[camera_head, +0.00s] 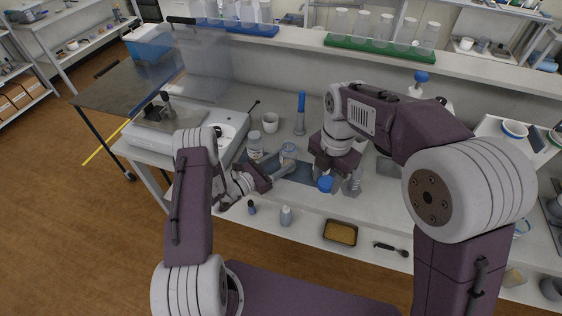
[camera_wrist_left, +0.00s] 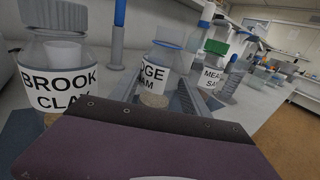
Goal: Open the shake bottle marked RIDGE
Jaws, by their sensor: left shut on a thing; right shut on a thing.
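The RIDGE shake bottle (camera_head: 288,149) stands on the bench in the middle, and its open top with a blue rim faces up. In the left wrist view its label (camera_wrist_left: 154,76) partly shows, reading "DGE". My left gripper (camera_head: 284,164) is shut on this bottle from the front left. My right gripper (camera_head: 327,175) is shut on a blue cap (camera_head: 325,184), to the right of the bottle and apart from it. The bottle's lower part is partly hidden by my left gripper.
The BROOK CLAY bottle (camera_wrist_left: 58,80) stands close to the left of the RIDGE bottle. A green-capped bottle (camera_wrist_left: 211,68) stands to its right in the left wrist view. A brown tray (camera_head: 340,231) lies in front.

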